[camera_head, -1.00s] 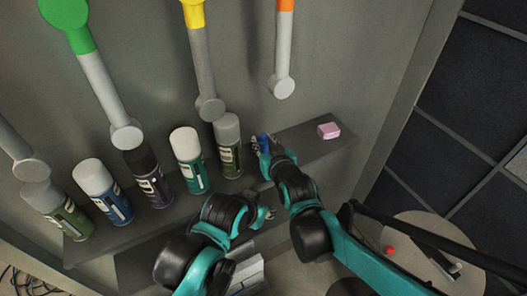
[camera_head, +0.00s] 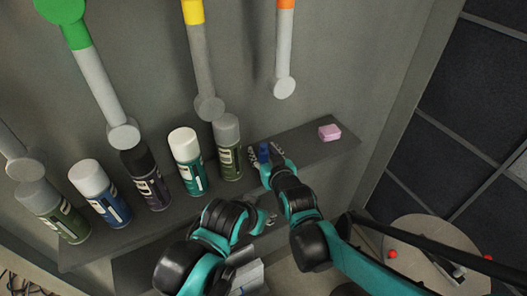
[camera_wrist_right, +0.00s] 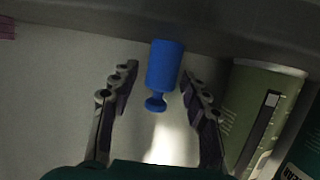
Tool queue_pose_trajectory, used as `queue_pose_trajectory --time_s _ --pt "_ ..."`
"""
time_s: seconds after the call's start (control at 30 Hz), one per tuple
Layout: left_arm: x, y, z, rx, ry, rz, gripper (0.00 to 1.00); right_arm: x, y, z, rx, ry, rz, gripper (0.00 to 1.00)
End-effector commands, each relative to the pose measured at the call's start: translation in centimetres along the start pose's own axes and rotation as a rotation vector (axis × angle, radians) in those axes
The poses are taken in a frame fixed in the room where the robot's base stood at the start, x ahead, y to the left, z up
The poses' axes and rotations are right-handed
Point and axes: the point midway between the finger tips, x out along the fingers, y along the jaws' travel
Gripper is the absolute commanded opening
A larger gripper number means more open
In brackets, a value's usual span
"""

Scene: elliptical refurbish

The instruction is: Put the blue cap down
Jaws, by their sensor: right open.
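The blue cap (camera_wrist_right: 163,68) is a small cylinder with a narrower knob on its near end. In the right wrist view it lies between the fingers of my right gripper (camera_wrist_right: 155,98), with a gap visible on both sides. In the head view the blue cap (camera_head: 263,153) is at the shelf, right of the olive spray can, partly hidden by my right gripper (camera_head: 264,155). That gripper is open. Whether the cap touches the shelf is unclear. My left gripper (camera_head: 266,219) is lower, in front of the shelf, and its jaws are too small to read.
Several spray cans, including a teal one (camera_head: 188,160) and an olive one (camera_head: 228,148), stand in a row on the grey shelf (camera_head: 298,142). A pink block (camera_head: 329,132) lies near its right end. Bare shelf lies between my right gripper and the block.

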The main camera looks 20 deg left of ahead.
Motion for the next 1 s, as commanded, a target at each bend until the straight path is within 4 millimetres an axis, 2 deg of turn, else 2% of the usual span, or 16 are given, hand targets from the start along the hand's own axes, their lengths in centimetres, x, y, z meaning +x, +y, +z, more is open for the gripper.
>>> queue_pose_trajectory --time_s 0.17,0.4,0.6,0.77,1.0 --pt "-0.7 0.0 -0.5 0.0 0.0 0.0 0.4 -2.2 0.0 -0.4 0.0 0.0 0.0 0.46" --pt "-2.0 0.0 -1.4 0.0 0.0 0.0 0.4 -7.7 0.0 -0.5 0.001 0.0 0.0 0.46" --pt "-2.7 0.0 -1.9 0.0 0.0 0.0 0.4 -11.0 0.0 -0.4 0.001 0.0 0.0 0.46" --pt "-2.8 0.0 -2.0 0.0 0.0 0.0 0.4 -12.0 0.0 -0.2 0.0 0.0 0.0 0.46" --pt "-2.8 0.0 -2.0 0.0 0.0 0.0 0.4 -12.1 0.1 -0.2 0.001 -0.001 0.002 0.46"
